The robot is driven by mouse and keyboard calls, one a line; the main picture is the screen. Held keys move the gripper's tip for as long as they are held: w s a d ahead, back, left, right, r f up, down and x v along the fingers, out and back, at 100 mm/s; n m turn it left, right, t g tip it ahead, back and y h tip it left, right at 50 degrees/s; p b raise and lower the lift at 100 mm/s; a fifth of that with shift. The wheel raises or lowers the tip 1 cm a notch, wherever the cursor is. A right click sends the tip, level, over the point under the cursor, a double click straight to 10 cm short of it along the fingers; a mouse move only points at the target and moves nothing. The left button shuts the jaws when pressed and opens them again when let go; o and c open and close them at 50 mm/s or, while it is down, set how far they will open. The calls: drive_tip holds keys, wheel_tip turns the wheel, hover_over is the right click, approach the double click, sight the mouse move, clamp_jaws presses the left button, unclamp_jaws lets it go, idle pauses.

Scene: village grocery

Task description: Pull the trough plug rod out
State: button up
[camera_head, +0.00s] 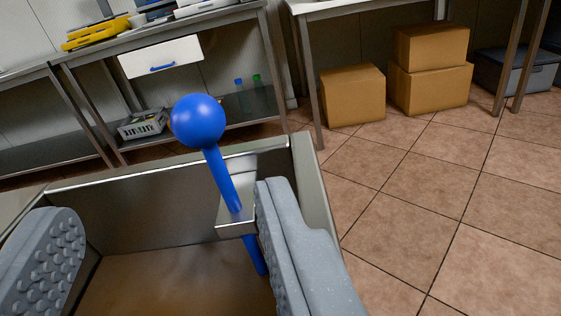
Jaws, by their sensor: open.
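The plug rod (222,180) is a blue rod with a round blue ball knob (198,121) on top. It leans a little in the picture and passes through a metal bracket (237,222) at the trough's inner wall. Its lower end goes down into the trough (170,166), a metal basin with a brownish floor; the right finger is close by its lower part. My gripper (165,250) is open and empty, with grey studded pads. The rod lies between the two fingers in the picture, nearer the right one. I cannot tell the depth between them.
A metal table (200,32) with a white drawer (160,57) stands behind the trough. Cardboard boxes (353,95) and a grey bin (517,72) sit on the floor at the back right. The tiled floor (450,200) to the right is clear.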

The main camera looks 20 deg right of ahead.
sight(201, 137)
drive_tip(key=x, duration=0.4)
drive_tip(key=b+x, duration=0.1)
drive_tip(key=x, duration=0.3)
drive_tip(key=f+b+x, duration=0.1)
drive_tip(key=x, duration=0.3)
drive_tip(key=shift+s+d, duration=0.1)
drive_tip(key=shift+d, duration=0.25)
drive_tip(key=shift+w+d+r, duration=0.15)
drive_tip(key=shift+w+d, duration=0.1)
drive_tip(key=shift+w, duration=0.45)
drive_tip(key=shift+c, duration=0.2)
